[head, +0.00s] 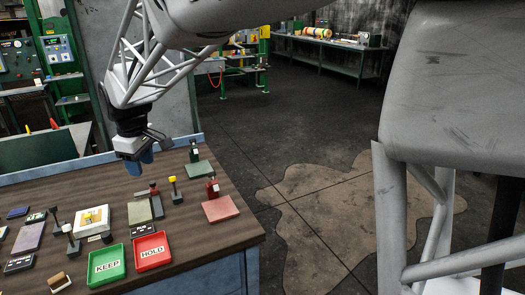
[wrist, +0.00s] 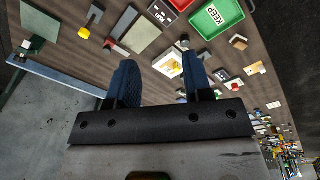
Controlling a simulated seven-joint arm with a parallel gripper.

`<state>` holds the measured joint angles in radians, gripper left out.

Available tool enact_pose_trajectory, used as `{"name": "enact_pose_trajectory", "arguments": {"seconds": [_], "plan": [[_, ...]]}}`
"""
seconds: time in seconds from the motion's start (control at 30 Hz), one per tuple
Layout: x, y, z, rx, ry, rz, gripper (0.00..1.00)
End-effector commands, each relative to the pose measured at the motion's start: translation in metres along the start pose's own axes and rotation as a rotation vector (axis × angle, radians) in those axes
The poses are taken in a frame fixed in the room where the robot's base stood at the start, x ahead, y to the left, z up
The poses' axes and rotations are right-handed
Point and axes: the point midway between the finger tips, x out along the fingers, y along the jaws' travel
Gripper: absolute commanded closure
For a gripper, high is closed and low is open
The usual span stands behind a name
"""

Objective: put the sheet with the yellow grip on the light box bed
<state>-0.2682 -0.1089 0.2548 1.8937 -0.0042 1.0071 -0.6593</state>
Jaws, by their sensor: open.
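A yellow grip (head: 173,180) tops a thin dark post on a small dark base, right of centre on the table. It also shows in the wrist view (wrist: 84,33), at upper left; I see no wide sheet under it. What looks like the light box bed (head: 93,217) is a pale block with an orange-marked white top, left of the yellow grip. It appears in the wrist view (wrist: 168,64), partly behind a finger. My gripper (head: 140,162) hangs above the table's far edge, its blue fingers apart and empty. The fingers also show in the wrist view (wrist: 160,85).
Beside the yellow grip are an olive sheet (head: 138,212), a green sheet (head: 201,171) and a pink sheet (head: 220,208). A green KEEP tray (head: 107,281) and a red HOLD tray (head: 152,264) stand at the front. A purple sheet (head: 28,238) lies at left.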

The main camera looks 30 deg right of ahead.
Motion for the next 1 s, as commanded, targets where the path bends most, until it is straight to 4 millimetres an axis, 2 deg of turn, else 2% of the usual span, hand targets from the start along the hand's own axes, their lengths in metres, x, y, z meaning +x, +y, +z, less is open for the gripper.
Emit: {"name": "enact_pose_trajectory", "arguments": {"seconds": [0.03, 0.17, 0.5, 0.77, 1.0], "plan": [[-0.009, -0.004, 0.019, 0.039, 0.008, 0.008, 0.54], [-0.02, -0.015, 0.061, 0.143, 0.018, 0.019, 0.54], [-0.033, -0.054, 0.169, 0.416, 0.045, 0.046, 0.54], [-0.031, -0.094, 0.244, 0.622, 0.072, 0.067, 0.54], [-0.018, -0.134, 0.305, 0.806, 0.096, 0.083, 0.54]]}}
